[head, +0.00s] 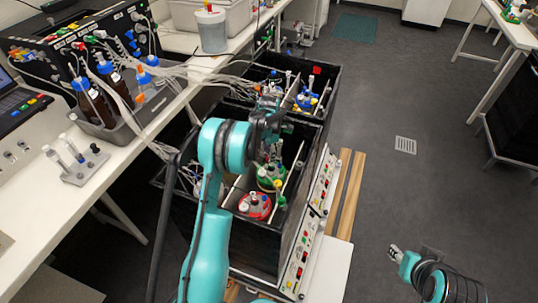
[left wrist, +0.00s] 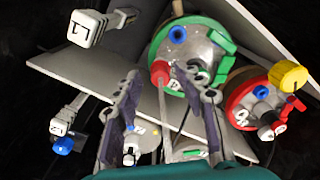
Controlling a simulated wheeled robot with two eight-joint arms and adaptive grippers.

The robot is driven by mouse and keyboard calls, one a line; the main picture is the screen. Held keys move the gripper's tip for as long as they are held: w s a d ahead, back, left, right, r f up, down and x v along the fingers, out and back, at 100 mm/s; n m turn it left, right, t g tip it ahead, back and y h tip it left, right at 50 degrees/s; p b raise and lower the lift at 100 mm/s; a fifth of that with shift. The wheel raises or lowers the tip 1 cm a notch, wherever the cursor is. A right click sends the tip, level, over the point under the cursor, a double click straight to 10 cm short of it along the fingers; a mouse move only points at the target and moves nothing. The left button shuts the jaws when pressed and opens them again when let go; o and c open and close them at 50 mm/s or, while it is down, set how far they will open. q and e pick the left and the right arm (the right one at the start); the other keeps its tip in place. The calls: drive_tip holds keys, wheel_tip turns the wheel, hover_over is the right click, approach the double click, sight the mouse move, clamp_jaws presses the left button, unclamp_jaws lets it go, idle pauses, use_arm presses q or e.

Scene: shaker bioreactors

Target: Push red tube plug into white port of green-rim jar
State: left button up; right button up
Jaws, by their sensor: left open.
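The green-rim jar (left wrist: 208,38) is at the top middle of the left wrist view, tilted in that picture. The red tube plug (left wrist: 160,72) is at the jar's near left rim, with a pale tube running down from it. Whether the plug sits in a port or only rests there I cannot tell. A white port (left wrist: 200,75) shows to its right, partly hidden. In the head view my left gripper (head: 268,120) is above the shaker box. My right gripper (head: 396,252) is far off at the lower right.
A red-rim jar (left wrist: 240,100) with a yellow cap (left wrist: 288,75) stands close right of the green-rim jar. White box-ended connectors (left wrist: 87,28) are at the left. The black shaker box (head: 255,245) has walls around the jars. The floor (head: 400,190) to the right is clear.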

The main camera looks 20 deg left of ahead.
use_arm(q)
wheel_tip(320, 180, up, 12)
idle(0.4)
